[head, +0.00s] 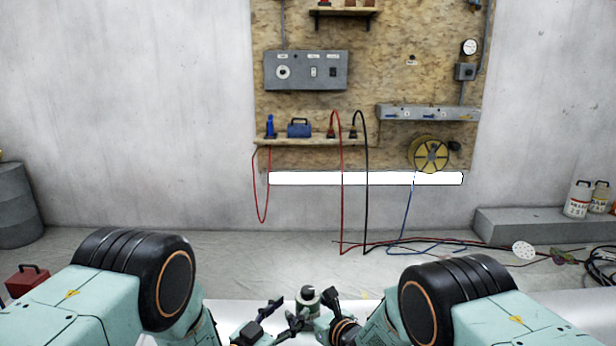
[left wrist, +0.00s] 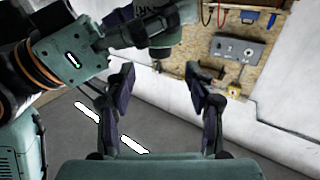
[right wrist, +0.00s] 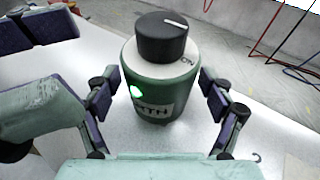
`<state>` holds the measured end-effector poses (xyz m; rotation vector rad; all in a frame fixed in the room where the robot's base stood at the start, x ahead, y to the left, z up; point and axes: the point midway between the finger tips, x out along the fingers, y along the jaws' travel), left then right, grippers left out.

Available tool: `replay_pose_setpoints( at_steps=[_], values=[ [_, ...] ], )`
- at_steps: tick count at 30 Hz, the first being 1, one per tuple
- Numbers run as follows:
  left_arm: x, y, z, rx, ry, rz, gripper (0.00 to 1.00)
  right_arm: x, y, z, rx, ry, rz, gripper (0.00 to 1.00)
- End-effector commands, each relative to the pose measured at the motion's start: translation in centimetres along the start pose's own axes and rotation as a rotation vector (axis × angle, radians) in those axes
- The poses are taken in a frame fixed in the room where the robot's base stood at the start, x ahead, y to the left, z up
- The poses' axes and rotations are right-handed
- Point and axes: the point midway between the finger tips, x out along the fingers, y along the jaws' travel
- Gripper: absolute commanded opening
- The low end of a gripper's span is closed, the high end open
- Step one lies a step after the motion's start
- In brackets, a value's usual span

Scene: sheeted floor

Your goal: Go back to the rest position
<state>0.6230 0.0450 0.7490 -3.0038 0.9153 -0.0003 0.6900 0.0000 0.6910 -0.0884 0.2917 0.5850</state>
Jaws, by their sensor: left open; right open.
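A green and white canister (head: 308,301) with a black knob on top stands upright on a white surface at the bottom centre of the head view. In the right wrist view the canister (right wrist: 158,75) fills the middle, with a green light and dark lettering on its side. My right gripper (head: 328,312) is open, with its fingers on either side of the canister; contact cannot be told. My left gripper (head: 285,322) is open and empty, just left of the canister. In the left wrist view its spread fingers (left wrist: 163,85) show below the canister (left wrist: 160,32).
A wooden panel (head: 400,75) with a grey control box (head: 306,70), a shelf (head: 310,141) and a yellow cable reel (head: 431,154) is on the wall. Cables hang to the floor. A red toolbox (head: 27,280) and a grey drum (head: 17,205) are at left.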

Motion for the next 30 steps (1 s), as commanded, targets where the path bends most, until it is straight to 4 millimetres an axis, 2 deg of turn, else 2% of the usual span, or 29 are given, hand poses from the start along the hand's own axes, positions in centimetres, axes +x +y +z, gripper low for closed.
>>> replay_pose_setpoints(
  at_steps=[9,19,23,30],
  values=[
    [4.5,0.1,0.0,0.001,0.002,0.001,0.54,0.0,0.0,0.0,0.0,0.0,0.0,0.82],
    [8.2,0.1,-0.1,0.0,0.002,0.0,0.54,0.0,0.0,0.0,0.0,0.0,0.0,0.82],
    [8.0,0.2,0.0,-0.002,-0.001,-0.05,0.54,0.0,0.0,0.0,0.0,0.0,0.0,0.82],
    [5.3,0.1,0.0,-0.001,-0.002,-0.053,0.54,0.0,0.0,0.0,0.0,0.0,0.0,0.82]
  ],
)
